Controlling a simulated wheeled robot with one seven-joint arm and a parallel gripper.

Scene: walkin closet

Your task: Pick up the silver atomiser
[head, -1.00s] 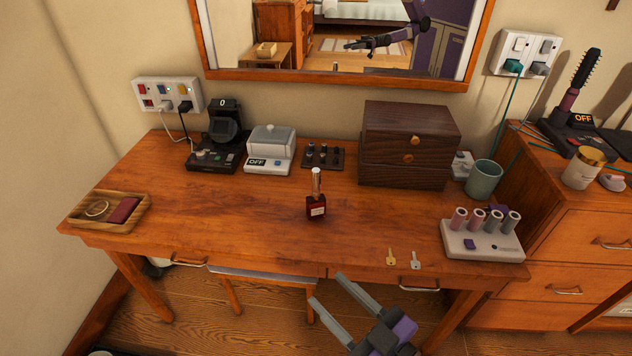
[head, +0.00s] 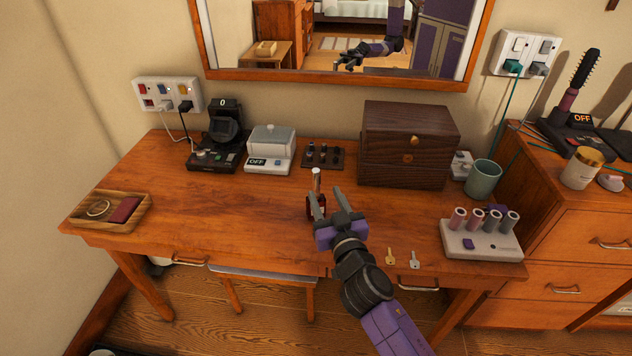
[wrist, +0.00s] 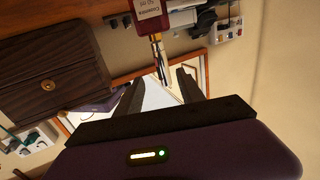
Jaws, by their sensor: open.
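A small dark-red bottle with a tall silver cap (head: 316,180) stands upright near the middle of the wooden desk; it is the only likely match for the silver atomiser. In the wrist view the bottle (wrist: 150,20) appears upside down at the top, its pale label facing me and its shiny cap pointing down between the fingers. My gripper (head: 325,192) is open at the bottle, on its near right side. In the head view one finger hides part of the red body. No grip on the bottle shows. Whether a finger touches it I cannot tell.
A dark wooden box (head: 408,150) stands behind right. Two keys (head: 402,258) lie near the front edge. A roller stand (head: 482,243) and green cup (head: 483,180) are at the right, a wooden tray (head: 75,213) at the left. The desk left of the bottle is clear.

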